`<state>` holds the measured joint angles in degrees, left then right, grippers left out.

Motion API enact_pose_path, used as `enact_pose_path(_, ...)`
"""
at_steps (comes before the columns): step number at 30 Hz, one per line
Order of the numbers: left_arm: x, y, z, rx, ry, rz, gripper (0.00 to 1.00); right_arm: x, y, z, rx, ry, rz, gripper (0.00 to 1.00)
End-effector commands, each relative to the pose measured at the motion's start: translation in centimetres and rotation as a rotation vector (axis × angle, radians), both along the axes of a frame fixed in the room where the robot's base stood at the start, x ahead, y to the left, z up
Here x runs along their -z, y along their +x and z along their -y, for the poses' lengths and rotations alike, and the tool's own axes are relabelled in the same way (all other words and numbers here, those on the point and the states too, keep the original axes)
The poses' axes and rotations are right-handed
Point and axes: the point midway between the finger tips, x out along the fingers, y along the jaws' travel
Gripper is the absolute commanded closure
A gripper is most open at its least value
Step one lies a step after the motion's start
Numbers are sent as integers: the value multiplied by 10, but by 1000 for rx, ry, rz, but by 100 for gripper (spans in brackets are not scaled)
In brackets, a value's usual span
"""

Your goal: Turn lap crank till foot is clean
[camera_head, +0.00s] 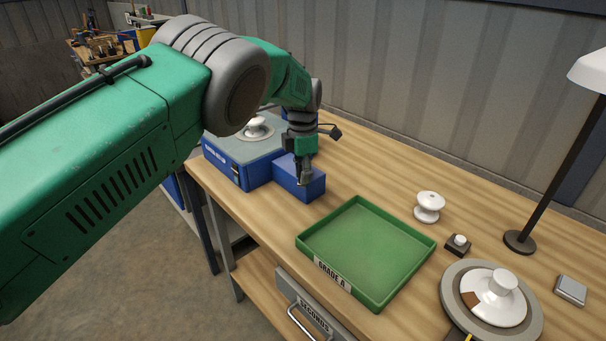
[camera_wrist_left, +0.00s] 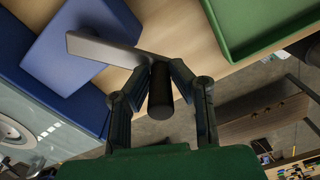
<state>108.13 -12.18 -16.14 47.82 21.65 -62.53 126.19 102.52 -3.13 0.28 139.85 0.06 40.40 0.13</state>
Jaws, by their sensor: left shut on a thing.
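A blue lap machine (camera_head: 228,165) stands at the far left of the bench, with a white insulator (camera_head: 257,125) on its round plate. A lower blue housing (camera_head: 310,188) sits at its right. In the left wrist view the grey crank arm (camera_wrist_left: 100,48) extends from above the blue housing (camera_wrist_left: 70,55) to a black crank knob (camera_wrist_left: 161,90). My left gripper (camera_head: 304,180) is shut on this knob, a finger on either side in the left wrist view (camera_wrist_left: 160,92). The underside of the insulator on the plate is hidden. My right gripper is not in view.
A green "GRADE A" tray (camera_head: 318,273) is empty, right of the lap. Beyond it are a small white insulator (camera_head: 430,205), a black button box (camera_head: 458,244), a lamp (camera_head: 520,241) and a round stand (camera_head: 450,305) bearing a brown-patched white insulator (camera_head: 495,298). A "SECONDS" drawer (camera_head: 290,290) is below.

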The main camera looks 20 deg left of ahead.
Motion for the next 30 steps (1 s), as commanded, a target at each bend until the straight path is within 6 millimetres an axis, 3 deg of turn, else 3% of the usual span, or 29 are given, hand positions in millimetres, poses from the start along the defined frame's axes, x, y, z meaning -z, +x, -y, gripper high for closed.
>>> enact_pose_path(5,-3,3,-1,2,3,9,100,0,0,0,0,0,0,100)
enact_pose_path(6,-3,3,0,3,3,9,75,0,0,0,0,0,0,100)
enact_pose_path(7,-3,3,0,3,3,9,65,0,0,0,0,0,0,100)
enact_pose_path(8,-3,2,0,3,2,9,62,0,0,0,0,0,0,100)
enact_pose_path(20,-9,1,0,3,1,4,62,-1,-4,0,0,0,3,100)
enact_pose_path(30,-75,3,1,2,1,6,62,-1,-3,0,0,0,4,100)
